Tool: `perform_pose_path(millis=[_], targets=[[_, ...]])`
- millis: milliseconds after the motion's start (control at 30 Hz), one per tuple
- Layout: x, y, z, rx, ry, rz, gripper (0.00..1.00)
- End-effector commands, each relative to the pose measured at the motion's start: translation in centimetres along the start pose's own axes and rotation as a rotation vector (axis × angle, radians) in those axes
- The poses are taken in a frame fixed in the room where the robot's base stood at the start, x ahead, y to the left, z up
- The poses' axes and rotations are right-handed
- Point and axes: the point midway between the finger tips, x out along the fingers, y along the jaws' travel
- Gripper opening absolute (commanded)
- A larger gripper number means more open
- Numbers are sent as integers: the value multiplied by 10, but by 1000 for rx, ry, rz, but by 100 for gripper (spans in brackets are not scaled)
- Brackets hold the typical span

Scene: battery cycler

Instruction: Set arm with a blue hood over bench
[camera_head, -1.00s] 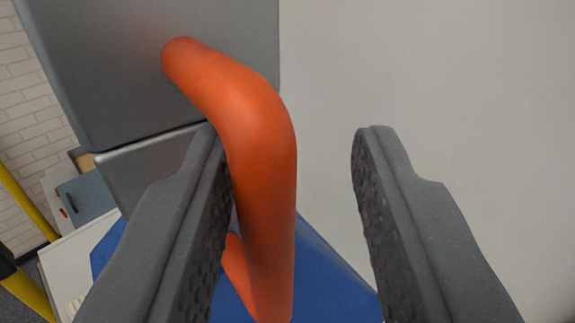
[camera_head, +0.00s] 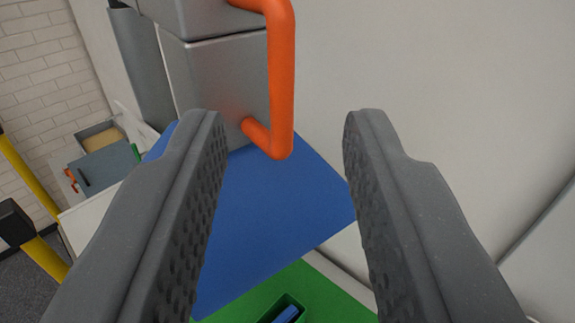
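The blue hood (camera_head: 265,215) is a flat blue sheet under a grey metal arm box (camera_head: 222,78). An orange bar handle (camera_head: 282,85) stands out from the box. My gripper (camera_head: 284,122) is open and empty, with one finger on each side of the picture. The handle is ahead of the fingertips and appears apart from both. Below the hood, a green surface (camera_head: 338,287), perhaps the bench top, shows at the bottom. The left finger hides part of the hood.
A green bin (camera_head: 293,303) with a blue item inside is on the green surface. A pale wall or panel (camera_head: 430,90) fills the right side. Yellow posts (camera_head: 28,180) and an open grey drawer (camera_head: 102,165) are at the left, before a white brick wall (camera_head: 45,75).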

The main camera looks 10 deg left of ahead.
Motion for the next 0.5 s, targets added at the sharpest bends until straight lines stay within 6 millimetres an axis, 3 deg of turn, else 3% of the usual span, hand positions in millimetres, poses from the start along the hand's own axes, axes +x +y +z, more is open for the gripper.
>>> perform_pose_path(millis=[200,500], targets=[[-21,0,0,1,1,3,33],[-24,0,0,0,1,1,33]])
